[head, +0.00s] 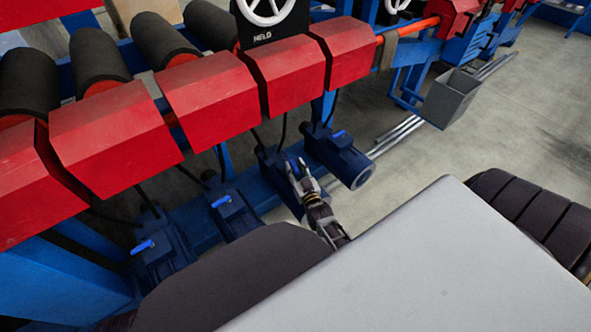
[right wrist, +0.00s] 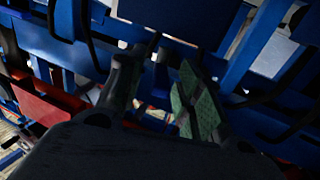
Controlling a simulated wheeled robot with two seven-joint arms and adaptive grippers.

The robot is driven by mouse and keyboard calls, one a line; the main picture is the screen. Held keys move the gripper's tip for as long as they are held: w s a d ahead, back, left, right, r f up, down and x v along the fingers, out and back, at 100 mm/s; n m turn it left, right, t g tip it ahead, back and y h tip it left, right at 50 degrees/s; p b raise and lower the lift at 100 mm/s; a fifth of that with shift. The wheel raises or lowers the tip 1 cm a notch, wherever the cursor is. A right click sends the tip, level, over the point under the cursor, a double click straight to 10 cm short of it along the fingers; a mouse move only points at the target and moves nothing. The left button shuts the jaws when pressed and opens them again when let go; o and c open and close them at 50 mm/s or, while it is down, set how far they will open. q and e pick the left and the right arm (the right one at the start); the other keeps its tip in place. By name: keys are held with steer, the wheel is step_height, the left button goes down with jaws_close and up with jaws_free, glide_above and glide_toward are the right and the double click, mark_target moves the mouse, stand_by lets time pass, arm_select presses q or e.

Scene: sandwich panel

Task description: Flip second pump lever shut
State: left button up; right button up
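Several dark blue pumps stand in a row under the red housings in the head view. Bright blue levers show on the far-right pump (head: 338,134), the pump second from the left (head: 221,201) and the leftmost pump (head: 145,247). My right gripper (head: 297,168) is over the pump second from the right (head: 268,160), its fingers apart around or beside that pump's lever, which is mostly hidden. I cannot tell whether it touches. The right wrist view shows the two fingers spread (right wrist: 155,85), with no clear object between them. My left gripper is out of view.
Red housings (head: 211,91) and dark rollers (head: 98,53) overhang the pumps, with black cables hanging down. A grey bin (head: 450,97) and metal rods lie to the right. Open concrete floor (head: 520,110) is at the right.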

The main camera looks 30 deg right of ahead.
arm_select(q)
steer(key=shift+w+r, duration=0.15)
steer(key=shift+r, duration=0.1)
arm_select(e)
steer(key=c, duration=0.4)
jaws_close()
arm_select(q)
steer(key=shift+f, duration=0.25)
